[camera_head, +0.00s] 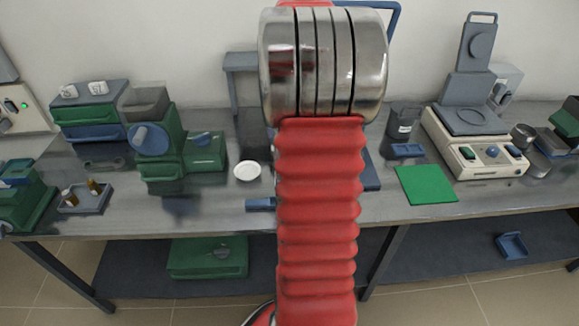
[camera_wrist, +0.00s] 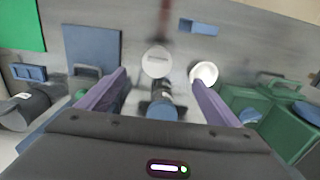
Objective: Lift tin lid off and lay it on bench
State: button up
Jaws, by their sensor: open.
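My gripper (camera_wrist: 157,80) is open in the wrist view, with its two purple fingers apart and nothing held. A pale round disc-topped thing (camera_wrist: 157,61) with a small dark mark shows between and just beyond the fingertips. It may be the lidded tin, but I cannot tell lid from body. A dark piece with a blue round end (camera_wrist: 162,108) stands right behind it, between the fingers. My red arm hides this spot in the head view. The bench (camera_head: 330,212) is grey.
A white dish (camera_wrist: 204,74) lies close to the right finger; it also shows in the head view (camera_head: 247,171). A blue plate (camera_wrist: 92,48) and green mat (camera_wrist: 20,25) are at left. A dark labelled container (camera_head: 403,125) stands behind the mat. Green machines (camera_head: 160,150) stand at left.

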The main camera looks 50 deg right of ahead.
jog(key=shift+s+d+f, duration=0.1)
jog(key=shift+d, duration=0.1)
notch_tip(320, 180, down, 9)
jog(key=shift+r, duration=0.2)
dwell(0.4)
jog(key=shift+f, duration=0.1)
jog(key=shift+d+f, duration=0.1)
jog(key=shift+f, duration=2.4)
jog(key=shift+c, duration=0.6)
jog(key=c, duration=1)
